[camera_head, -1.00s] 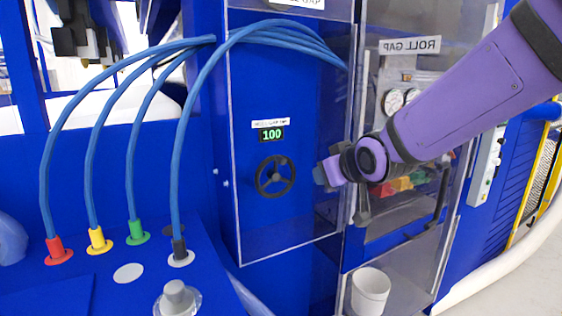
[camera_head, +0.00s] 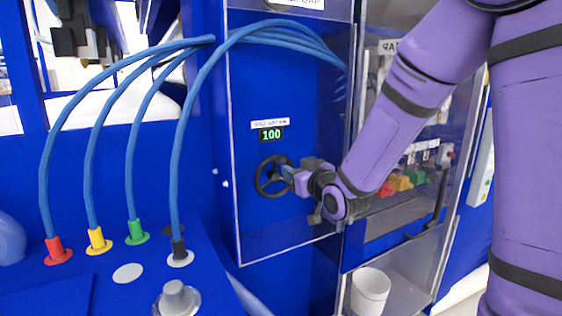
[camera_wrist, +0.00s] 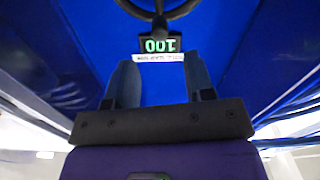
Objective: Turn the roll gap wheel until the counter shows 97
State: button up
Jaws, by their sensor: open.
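The roll gap wheel (camera_head: 264,183) is a black spoked handwheel on the blue panel, partly covered by my gripper in the head view. In the wrist view only part of the wheel (camera_wrist: 183,10) shows at the top edge. The counter (camera_head: 271,134) above the wheel reads 100 in green. It also shows upside down in the wrist view (camera_wrist: 160,45). My gripper (camera_head: 290,174) is at the right side of the wheel in the head view. In the wrist view its two fingers (camera_wrist: 160,82) are spread with nothing between them. I cannot tell whether they touch the wheel.
Clear panel edges (camera_head: 237,215) frame the recess around the wheel. Blue hoses (camera_head: 190,110) arch across the left and top. A transparent door with a dark handle (camera_head: 437,200) stands at the right. A white bucket (camera_head: 370,292) is below.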

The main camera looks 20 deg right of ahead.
aim_at(283, 162)
jog(key=x, duration=0.8)
jog(key=shift+w, duration=0.25)
grip_shut()
